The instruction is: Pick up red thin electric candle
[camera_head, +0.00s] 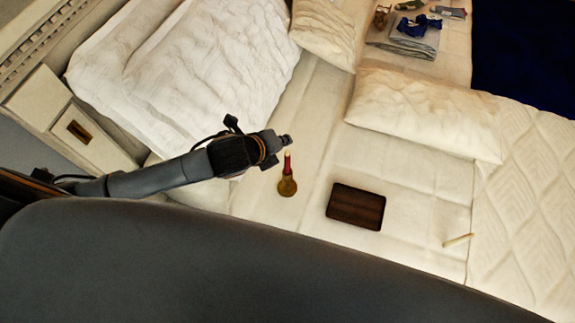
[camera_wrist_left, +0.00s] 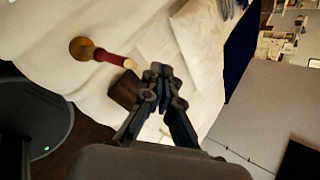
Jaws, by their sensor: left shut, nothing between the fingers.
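The red thin electric candle (camera_head: 287,165) stands or lies on the white bed, in a round gold-brown base (camera_head: 287,187). In the left wrist view the red candle (camera_wrist_left: 110,58) shows to the left of the fingers, its gold base (camera_wrist_left: 81,48) farther left. My left gripper (camera_head: 286,140) is just above the candle's top end in the head view. In the left wrist view its fingers (camera_wrist_left: 162,75) are together, with nothing between them, apart from the candle. My right gripper does not show in either view.
A dark brown wooden tray or board (camera_head: 355,206) lies right of the candle. A small pale stick (camera_head: 458,240) lies farther right. Pillows (camera_head: 420,110) and folded grey cloth (camera_head: 405,42) with small items are at the back. Bare bedding surrounds the candle.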

